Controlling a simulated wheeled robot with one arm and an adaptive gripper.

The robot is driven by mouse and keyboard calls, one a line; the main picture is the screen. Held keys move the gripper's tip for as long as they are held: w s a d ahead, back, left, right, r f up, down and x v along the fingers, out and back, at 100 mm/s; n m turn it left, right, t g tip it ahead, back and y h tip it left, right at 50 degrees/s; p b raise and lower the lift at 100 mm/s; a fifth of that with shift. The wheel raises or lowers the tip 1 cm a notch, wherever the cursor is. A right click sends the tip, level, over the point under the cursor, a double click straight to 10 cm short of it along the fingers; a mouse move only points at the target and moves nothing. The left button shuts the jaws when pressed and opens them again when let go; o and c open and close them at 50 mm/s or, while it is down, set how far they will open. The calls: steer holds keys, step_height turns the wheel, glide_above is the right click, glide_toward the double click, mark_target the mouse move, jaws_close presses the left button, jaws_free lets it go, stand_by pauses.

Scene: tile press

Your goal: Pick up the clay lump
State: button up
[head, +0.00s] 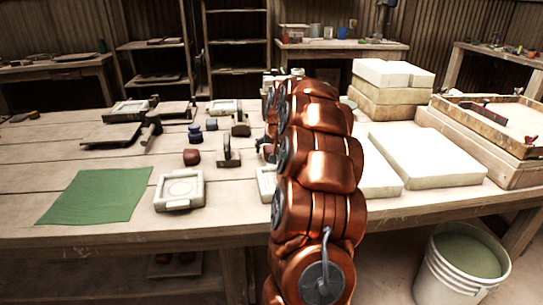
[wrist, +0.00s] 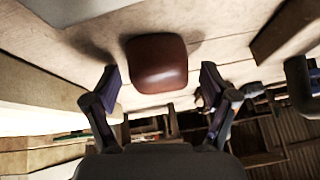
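The clay lump (head: 192,157) is a small reddish-brown block with rounded edges, resting on the wooden table in the head view. In the wrist view the clay lump (wrist: 158,62) is large and sits just ahead of my gripper (wrist: 159,84), centred between the two spread fingertips. My gripper is open and empty, with a gap on either side of the lump. In the head view my copper-coloured arm hides most of the gripper.
A square white mould (head: 180,190) and a green cloth (head: 96,195) lie in front and left. White slabs (head: 425,157) lie right of my arm.

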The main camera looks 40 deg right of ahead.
steer(key=c, duration=1.3)
steer(key=shift+o, duration=0.2)
steer(key=shift+r, duration=0.1)
